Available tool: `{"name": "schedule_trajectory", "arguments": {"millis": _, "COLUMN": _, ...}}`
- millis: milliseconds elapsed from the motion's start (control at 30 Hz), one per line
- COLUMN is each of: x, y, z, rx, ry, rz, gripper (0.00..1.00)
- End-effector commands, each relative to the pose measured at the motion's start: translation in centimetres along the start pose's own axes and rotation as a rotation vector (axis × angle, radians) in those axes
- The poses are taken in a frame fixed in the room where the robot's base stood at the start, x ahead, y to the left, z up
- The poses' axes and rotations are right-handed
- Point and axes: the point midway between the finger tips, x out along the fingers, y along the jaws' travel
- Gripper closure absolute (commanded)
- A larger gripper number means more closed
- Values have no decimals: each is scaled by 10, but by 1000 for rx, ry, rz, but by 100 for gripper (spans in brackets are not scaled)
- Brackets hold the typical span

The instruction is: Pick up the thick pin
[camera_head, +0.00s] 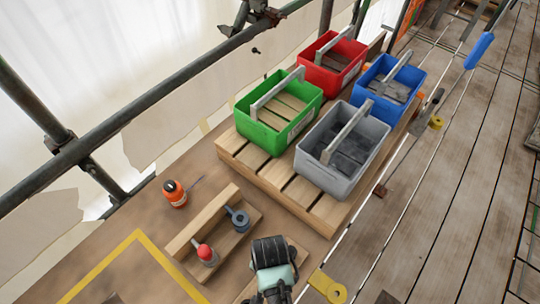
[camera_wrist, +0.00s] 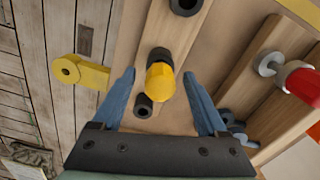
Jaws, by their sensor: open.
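A yellow-topped pin (camera_wrist: 161,82) with a dark collar stands at a wooden strip in the wrist view. My gripper (camera_wrist: 160,75) is open, with one blue finger on each side of this pin and visible gaps between. A red-topped pin (camera_head: 205,254) with a grey base stands on a wooden rack (camera_head: 225,233) in the head view; it also shows at the right of the wrist view (camera_wrist: 302,84). I cannot tell from the frames which pin is the thick one. In the head view my arm hides the yellow-topped pin.
A blue-grey ringed part (camera_head: 238,219) stands on the rack. Green (camera_head: 275,113), red, blue and grey (camera_head: 343,155) crates sit on a pallet. A yellow bracket (camera_head: 328,287) lies at the table's edge. Dark sockets (camera_wrist: 143,106) flank the yellow-topped pin.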

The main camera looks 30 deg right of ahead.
Motion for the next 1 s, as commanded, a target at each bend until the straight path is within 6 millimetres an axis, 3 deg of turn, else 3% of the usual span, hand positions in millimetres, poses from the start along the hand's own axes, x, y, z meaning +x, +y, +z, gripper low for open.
{"name": "schedule_trajectory", "arguments": {"millis": 133, "x": 0, "y": 0, "z": 0, "rx": 0, "ry": 0, "rz": 0, "gripper": 24}}
{"name": "schedule_trajectory", "arguments": {"millis": 567, "x": -1, "y": 0, "z": 0, "rx": 0, "ry": 0, "rz": 0, "gripper": 100}}
{"name": "schedule_trajectory", "arguments": {"millis": 1000, "x": -10, "y": -1, "z": -1, "rx": 0, "ry": 2, "rz": -2, "gripper": 100}}
